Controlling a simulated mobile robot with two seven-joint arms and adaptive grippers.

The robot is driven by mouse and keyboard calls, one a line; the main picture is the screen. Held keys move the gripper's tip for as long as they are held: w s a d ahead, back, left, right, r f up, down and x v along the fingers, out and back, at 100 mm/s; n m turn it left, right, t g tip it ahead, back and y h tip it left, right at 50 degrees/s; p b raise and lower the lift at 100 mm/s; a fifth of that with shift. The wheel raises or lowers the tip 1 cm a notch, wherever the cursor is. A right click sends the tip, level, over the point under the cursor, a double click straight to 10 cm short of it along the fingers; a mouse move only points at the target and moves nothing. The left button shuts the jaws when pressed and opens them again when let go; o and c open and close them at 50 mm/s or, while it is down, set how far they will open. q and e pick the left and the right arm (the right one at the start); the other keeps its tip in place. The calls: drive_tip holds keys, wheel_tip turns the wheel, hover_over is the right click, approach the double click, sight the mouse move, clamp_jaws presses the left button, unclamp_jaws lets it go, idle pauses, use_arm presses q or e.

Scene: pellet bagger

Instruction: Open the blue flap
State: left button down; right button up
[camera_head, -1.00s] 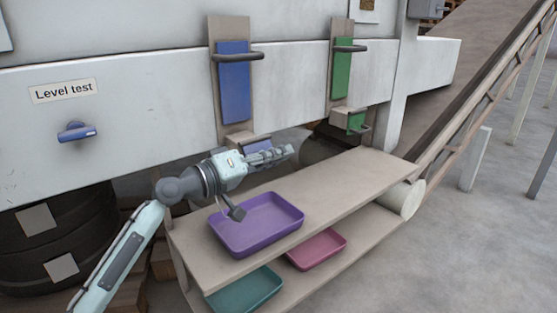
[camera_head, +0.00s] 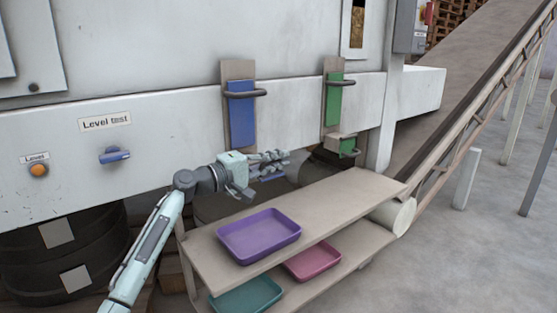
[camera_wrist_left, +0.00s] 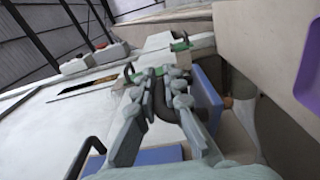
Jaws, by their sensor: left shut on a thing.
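The small blue flap (camera_head: 270,178) is below the tall blue panel (camera_head: 241,119), partly hidden by my left gripper (camera_head: 275,161). In the left wrist view, the blue flap (camera_wrist_left: 207,97) is just right of the fingers, and a dark curved handle (camera_wrist_left: 158,97) lies between them. My left gripper (camera_wrist_left: 168,92) is shut on this handle. The flap appears tilted in the left wrist view; how far it stands open I cannot tell. My right gripper is not in view.
A bench (camera_head: 345,193) below the gripper holds a purple tray (camera_head: 259,256). Pink (camera_head: 313,277) and teal (camera_head: 246,308) trays are on its lower shelf. A green panel (camera_head: 334,102) and small green flap (camera_head: 349,146) are to the right.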

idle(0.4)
use_arm(q)
drive_tip(key=c, duration=1.9)
unclamp_jaws()
drive_tip(key=v, duration=1.2)
drive_tip(key=shift+a, duration=0.1)
